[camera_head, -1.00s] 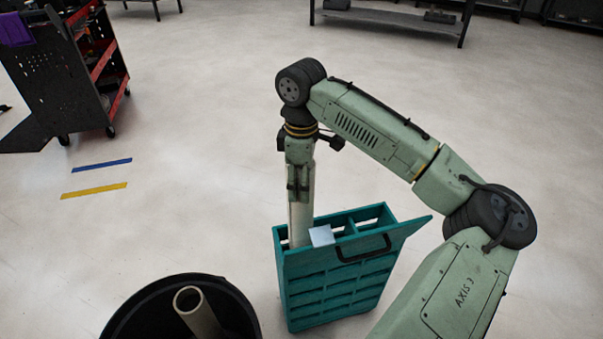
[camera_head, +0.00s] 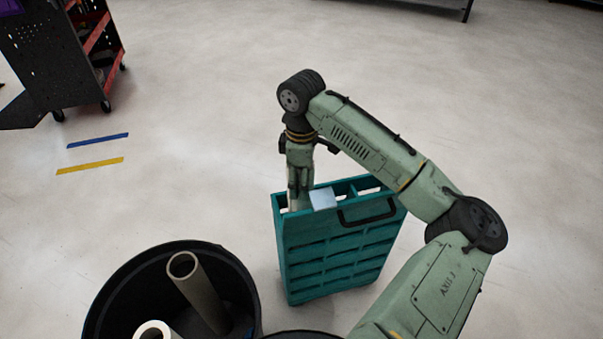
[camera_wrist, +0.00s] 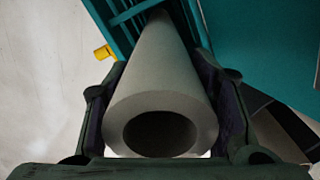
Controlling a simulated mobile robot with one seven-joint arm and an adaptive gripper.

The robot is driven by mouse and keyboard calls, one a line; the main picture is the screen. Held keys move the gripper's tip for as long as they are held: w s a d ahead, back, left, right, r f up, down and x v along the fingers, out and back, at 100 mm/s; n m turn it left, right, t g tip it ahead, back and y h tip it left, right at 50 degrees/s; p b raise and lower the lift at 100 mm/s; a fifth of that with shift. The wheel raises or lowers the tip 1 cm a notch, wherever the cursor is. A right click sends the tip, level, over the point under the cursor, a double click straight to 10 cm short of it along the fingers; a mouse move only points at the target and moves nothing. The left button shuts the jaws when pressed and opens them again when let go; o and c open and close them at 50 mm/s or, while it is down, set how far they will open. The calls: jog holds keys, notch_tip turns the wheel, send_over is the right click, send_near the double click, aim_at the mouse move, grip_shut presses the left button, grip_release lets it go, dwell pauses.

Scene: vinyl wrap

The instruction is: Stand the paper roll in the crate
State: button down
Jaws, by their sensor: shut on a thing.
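The pale grey paper roll (camera_wrist: 160,75) is a hollow tube, upright between the fingers of my gripper (camera_head: 300,188). My gripper is shut on it near its upper end, with a finger on each side in the wrist view. The teal crate (camera_head: 335,250) stands on the floor and has slatted sides and open compartments. The roll reaches down into the compartment at the crate's left end. Its lower end is hidden by the crate wall, so I cannot tell whether it touches the bottom.
A black round bin (camera_head: 112,290) stands left of the crate, with a grey tube (camera_head: 197,288) leaning inside and a paler tube (camera_head: 155,331) near it. A pale label (camera_head: 323,199) sits at the crate's rim. A tool cart (camera_head: 60,60) stands far left. Floor behind the crate is clear.

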jog(key=shift+f+b, duration=2.15)
jog(key=shift+f, duration=2.65)
jog(key=c, duration=0.6)
grip_release()
notch_tip(320, 180, up, 12)
jog(key=shift+r, duration=0.15)
